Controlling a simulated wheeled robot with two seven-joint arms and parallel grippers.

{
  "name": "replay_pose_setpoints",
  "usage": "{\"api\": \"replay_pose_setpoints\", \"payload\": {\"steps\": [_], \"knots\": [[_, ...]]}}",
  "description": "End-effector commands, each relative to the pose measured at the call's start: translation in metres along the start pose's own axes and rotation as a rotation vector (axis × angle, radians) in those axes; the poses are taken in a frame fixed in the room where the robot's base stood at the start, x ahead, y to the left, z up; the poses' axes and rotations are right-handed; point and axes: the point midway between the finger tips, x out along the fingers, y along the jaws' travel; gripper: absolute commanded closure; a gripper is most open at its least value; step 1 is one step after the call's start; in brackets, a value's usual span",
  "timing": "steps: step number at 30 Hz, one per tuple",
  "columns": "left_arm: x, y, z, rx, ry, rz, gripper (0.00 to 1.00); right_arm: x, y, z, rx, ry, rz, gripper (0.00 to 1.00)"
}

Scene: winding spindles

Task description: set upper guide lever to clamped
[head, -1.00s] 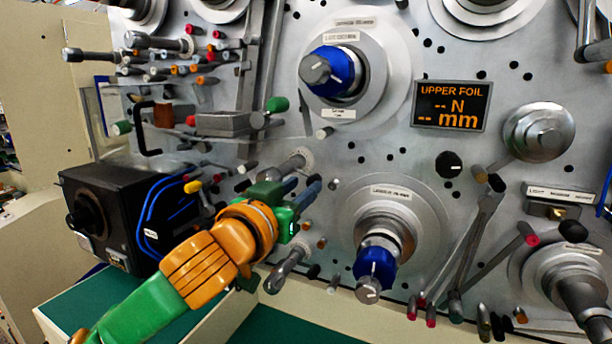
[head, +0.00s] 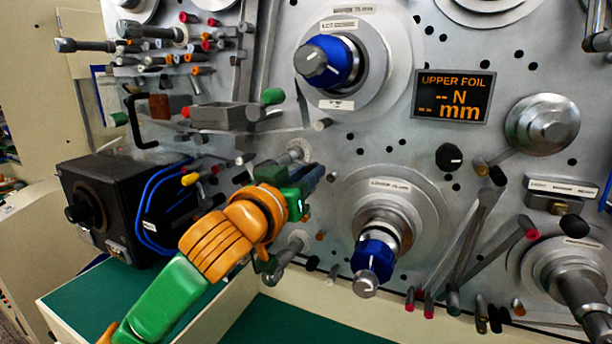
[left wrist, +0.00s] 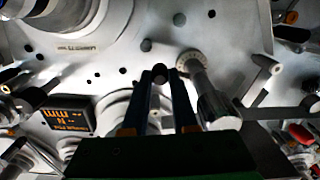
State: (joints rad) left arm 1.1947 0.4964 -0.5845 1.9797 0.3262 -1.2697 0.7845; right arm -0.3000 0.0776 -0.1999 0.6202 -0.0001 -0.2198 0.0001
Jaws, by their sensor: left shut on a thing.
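My left gripper (head: 316,175) reaches the panel from the lower left, below the upper blue-collared spindle. In the left wrist view, its two fingers (left wrist: 161,76) are closed around a small dark round-ended piece (left wrist: 159,72). In the head view the gripper hides this piece, and I cannot tell for sure that it is the upper guide lever's handle. A silver cylinder on a round base (left wrist: 208,98) stands right beside the fingers in the wrist view. My right gripper is not in view.
The upper blue-collared spindle (head: 338,62) and the lower one (head: 374,258) stick out near my arm. A green-ended handle (head: 272,96) sits above the gripper. A black box with blue cables (head: 98,205) stands left, and a display reading UPPER FOIL (head: 453,96) is at right.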

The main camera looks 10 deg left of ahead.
Motion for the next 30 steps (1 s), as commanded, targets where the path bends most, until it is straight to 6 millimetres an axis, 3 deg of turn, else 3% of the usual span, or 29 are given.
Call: {"api": "replay_pose_setpoints", "payload": {"steps": [4, 5, 6, 16, 24, 30], "knots": [[0.000, 0.000, -0.001, 0.000, 0.004, 0.000, 1.00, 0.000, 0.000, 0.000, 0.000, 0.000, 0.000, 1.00], [0.000, 0.000, -0.002, 0.000, 0.004, 0.000, 0.71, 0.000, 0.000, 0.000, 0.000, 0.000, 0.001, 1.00], [0.000, 0.000, -0.002, 0.001, 0.004, 0.000, 0.61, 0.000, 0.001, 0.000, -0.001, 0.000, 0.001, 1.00], [-0.005, 0.000, 0.000, 0.001, 0.005, 0.001, 0.61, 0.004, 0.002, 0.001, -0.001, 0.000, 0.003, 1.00], [-0.059, -0.001, 0.002, 0.001, 0.009, 0.001, 0.61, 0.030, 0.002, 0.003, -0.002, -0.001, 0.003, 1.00], [-0.072, -0.001, -0.001, 0.001, 0.004, -0.001, 0.61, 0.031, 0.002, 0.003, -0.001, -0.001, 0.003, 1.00]]}}
